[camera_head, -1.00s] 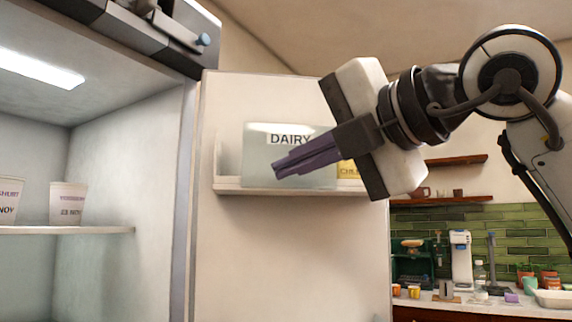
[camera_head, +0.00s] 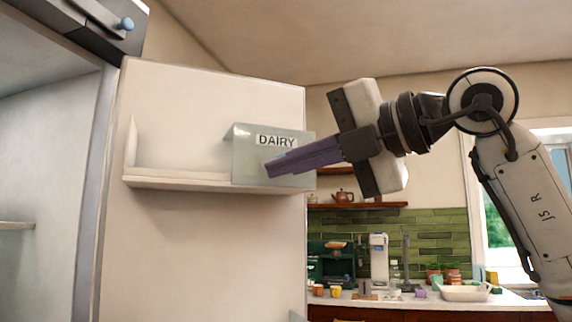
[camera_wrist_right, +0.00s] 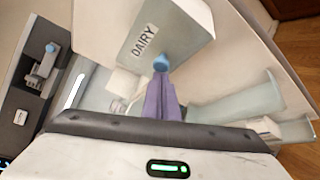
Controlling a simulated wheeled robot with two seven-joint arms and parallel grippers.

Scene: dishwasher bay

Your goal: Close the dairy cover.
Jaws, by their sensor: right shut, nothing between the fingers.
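The dairy cover (camera_head: 243,155) is a translucent grey-green panel labelled DAIRY at the right end of the shelf on the open fridge door. It also shows in the right wrist view (camera_wrist_right: 180,38). My right gripper (camera_head: 268,168) comes in from the right, shut and empty, with its long purple fingers at the cover's front, just below the label. In the wrist view its fingertips (camera_wrist_right: 162,82) meet a small blue knob (camera_wrist_right: 161,63) on the cover. I cannot tell how firmly they touch. My left gripper is not in view.
The door shelf (camera_head: 180,181) is bare left of the cover. The open fridge door (camera_head: 205,250) stands beside the fridge interior (camera_head: 45,160). A blue-knobbed handle (camera_head: 125,24) is at upper left. A kitchen counter (camera_head: 430,308) with several items lies behind at right.

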